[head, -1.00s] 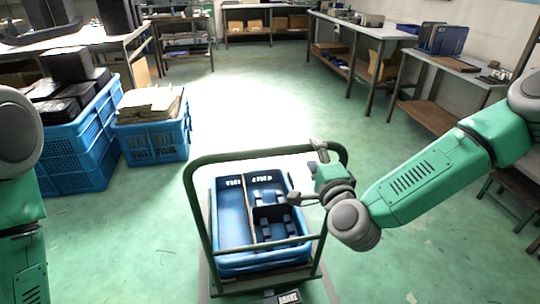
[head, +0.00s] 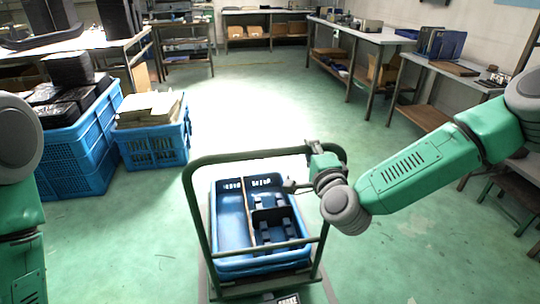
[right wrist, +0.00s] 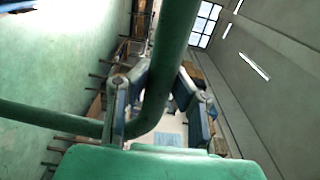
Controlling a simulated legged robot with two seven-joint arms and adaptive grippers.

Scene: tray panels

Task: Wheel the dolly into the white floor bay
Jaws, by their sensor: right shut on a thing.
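The dolly (head: 201,230) stands in the lower middle of the head view, with a dark green tubular push handle (head: 245,153) facing me. A blue divided tray (head: 232,225) with small dark parts sits on its deck. My right gripper (head: 312,168) is shut on the handle's upper right corner; the right wrist view shows the green tube (right wrist: 168,70) between its fingers. My left arm shows at the left edge, but its gripper is out of view. A bright white patch (head: 245,95) lies on the floor beyond the dolly; I cannot tell whether it is the bay or glare.
Blue crates (head: 75,150) with black items and a blue crate of papers (head: 152,140) stand at the left. Workbenches (head: 365,35) line the right and back. A low stool (head: 515,205) is at the right edge. The green floor ahead of the dolly is clear.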

